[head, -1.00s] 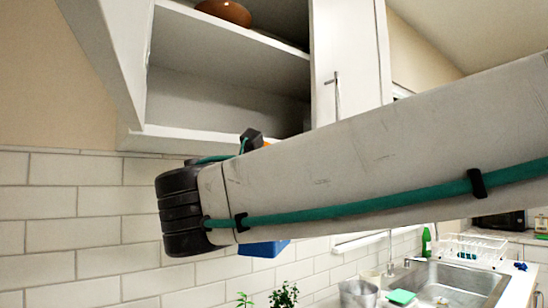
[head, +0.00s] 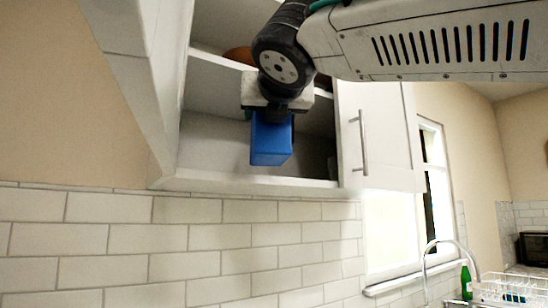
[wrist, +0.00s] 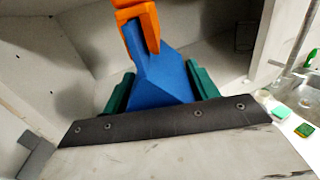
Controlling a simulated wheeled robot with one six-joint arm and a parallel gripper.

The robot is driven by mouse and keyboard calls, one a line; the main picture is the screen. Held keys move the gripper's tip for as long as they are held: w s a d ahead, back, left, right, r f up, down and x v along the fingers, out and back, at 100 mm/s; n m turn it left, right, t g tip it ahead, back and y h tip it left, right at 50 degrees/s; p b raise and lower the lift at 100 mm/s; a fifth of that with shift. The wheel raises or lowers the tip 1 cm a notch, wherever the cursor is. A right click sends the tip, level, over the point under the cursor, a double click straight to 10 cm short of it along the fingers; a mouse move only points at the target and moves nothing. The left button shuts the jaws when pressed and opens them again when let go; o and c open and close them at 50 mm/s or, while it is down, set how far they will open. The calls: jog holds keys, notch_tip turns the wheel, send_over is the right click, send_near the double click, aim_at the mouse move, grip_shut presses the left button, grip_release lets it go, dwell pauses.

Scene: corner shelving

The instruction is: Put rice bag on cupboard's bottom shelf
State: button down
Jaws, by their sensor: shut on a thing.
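The blue rice bag (head: 270,143) hangs below my gripper (head: 276,110) in the head view, in front of or just within the open cupboard. Depth is hard to tell. In the wrist view the bag (wrist: 158,72) is between the green fingers of my gripper (wrist: 160,88), which is shut on it. An orange piece (wrist: 140,22) shows at the bag's far end. The cupboard's bottom shelf (head: 225,178) shows its white front edge below the bag, with a gap between them in the picture. My arm hides part of the upper shelf.
A brown bowl (head: 238,55) sits on the upper shelf. The open left door (head: 135,85) and the shut right door (head: 375,135) flank the opening. A dark item (head: 332,168) stands at the bottom shelf's right end. Its left part looks clear.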

jog(key=shift+f+x, duration=0.2)
jog(key=shift+x, duration=2.25)
jog(key=shift+f+x, duration=0.25)
jog(key=shift+x, duration=2.2)
jog(key=shift+f+x, duration=0.2)
jog(key=shift+x, duration=2.25)
jog(key=shift+d, duration=0.15)
jog(key=shift+c, duration=2.1)
grip_release()
jog(key=shift+f, duration=0.15)
send_over(268, 164)
